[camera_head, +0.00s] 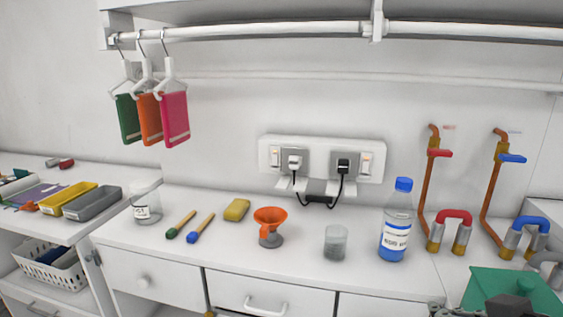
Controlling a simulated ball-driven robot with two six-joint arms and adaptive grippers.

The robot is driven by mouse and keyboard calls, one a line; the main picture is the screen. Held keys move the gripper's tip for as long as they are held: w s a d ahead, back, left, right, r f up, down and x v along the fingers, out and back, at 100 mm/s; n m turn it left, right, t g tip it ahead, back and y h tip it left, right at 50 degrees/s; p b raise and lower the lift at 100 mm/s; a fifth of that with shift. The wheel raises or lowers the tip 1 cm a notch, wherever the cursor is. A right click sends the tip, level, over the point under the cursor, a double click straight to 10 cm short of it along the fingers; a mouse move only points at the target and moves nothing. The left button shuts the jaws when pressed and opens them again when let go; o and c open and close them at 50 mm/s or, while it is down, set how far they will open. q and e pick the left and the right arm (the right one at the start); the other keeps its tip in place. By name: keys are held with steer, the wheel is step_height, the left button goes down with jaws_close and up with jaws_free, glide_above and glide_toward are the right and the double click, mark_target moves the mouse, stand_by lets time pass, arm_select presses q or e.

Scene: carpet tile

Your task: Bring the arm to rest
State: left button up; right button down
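My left gripper and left arm are not in view. At the bottom right edge, a grey mechanical part (446,310) just enters the picture and may belong to my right arm or gripper. Its fingertips cannot be made out, so I cannot tell whether it is open or shut. A dark grey shape (515,305) shows in front of a green object (490,287) in the same corner; I cannot tell what it is.
The white counter (300,275) holds a glass jar (146,203), brushes, an orange funnel (270,222), a grey cup (335,242) and a bottle (397,222). Copper pipes (428,185) rise at right. Coloured cards (174,118) hang from a rail (250,30).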

steer(key=s+d+f+m+g+h, duration=0.1)
steer(key=s+d+g+h, duration=0.15)
steer(key=s, duration=0.65)
steer(key=s+d+m+g+h, duration=0.1)
steer(key=s+g, duration=0.3)
steer(key=s, duration=0.4)
step_height(320, 180, down, 36)
steer(key=s+d+g+b, duration=0.2)
steer(key=b, duration=0.8)
steer(key=s+f+b, duration=0.4)
steer(key=s+f, duration=0.5)
steer(key=f, duration=0.4)
steer(key=s+d+f+b, duration=0.1)
steer(key=s+f+b, duration=0.4)
steer(key=s+f, duration=0.5)
step_height(320, 180, down, 3)
steer(key=shift+s+d+f+m+g, duration=0.15)
steer(key=shift+s+m+g, duration=0.15)
steer(key=shift+m+g, duration=0.15)
